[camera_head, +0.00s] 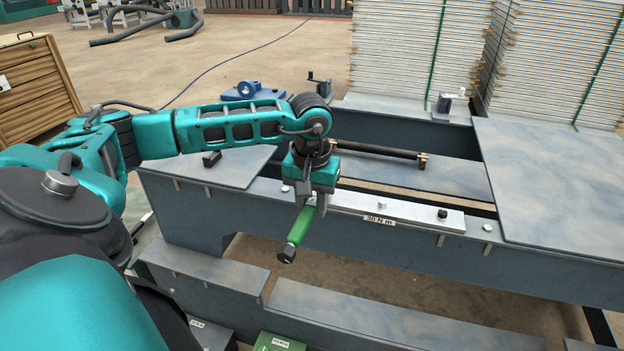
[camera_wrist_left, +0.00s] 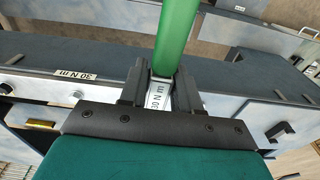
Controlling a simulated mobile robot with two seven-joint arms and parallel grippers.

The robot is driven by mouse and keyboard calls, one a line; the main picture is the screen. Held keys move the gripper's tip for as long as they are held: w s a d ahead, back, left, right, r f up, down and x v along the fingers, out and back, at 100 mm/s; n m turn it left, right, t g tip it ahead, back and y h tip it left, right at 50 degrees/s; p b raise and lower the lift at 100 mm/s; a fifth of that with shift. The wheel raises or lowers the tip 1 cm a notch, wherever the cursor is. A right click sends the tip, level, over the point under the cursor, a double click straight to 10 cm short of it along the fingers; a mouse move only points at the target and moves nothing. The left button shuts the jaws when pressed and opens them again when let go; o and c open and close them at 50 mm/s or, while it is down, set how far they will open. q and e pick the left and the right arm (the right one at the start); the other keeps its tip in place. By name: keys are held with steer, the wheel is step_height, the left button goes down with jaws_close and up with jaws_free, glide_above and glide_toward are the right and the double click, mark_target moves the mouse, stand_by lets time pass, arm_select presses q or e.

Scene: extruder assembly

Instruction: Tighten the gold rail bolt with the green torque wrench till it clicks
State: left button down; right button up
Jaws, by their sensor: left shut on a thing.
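My left gripper (camera_head: 312,202) is shut on the green torque wrench (camera_head: 300,226), just in front of the pale rail (camera_head: 405,212). The wrench slants down toward the front and ends in a dark tip. In the left wrist view the green wrench (camera_wrist_left: 177,35) runs up from between the fingers of the left gripper (camera_wrist_left: 160,88). A white "30 N m" label shows between the fingers. The rail carries a silver bolt (camera_head: 382,205) and a dark bolt (camera_head: 442,213). My right gripper is out of view.
A "30 N m" label (camera_head: 379,220) sits on the grey bench frame below the rail. Behind it lies a black bar (camera_head: 375,150) with a brass-coloured end. A grey plate (camera_head: 555,190) covers the right side. A green box (camera_head: 278,343) stands low at front.

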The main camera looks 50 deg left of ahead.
arm_select(q)
steer(key=shift+r, duration=0.25)
steer(key=shift+r+p, duration=1.9)
steer(key=shift+r, duration=0.65)
steer(key=shift+f, duration=0.1)
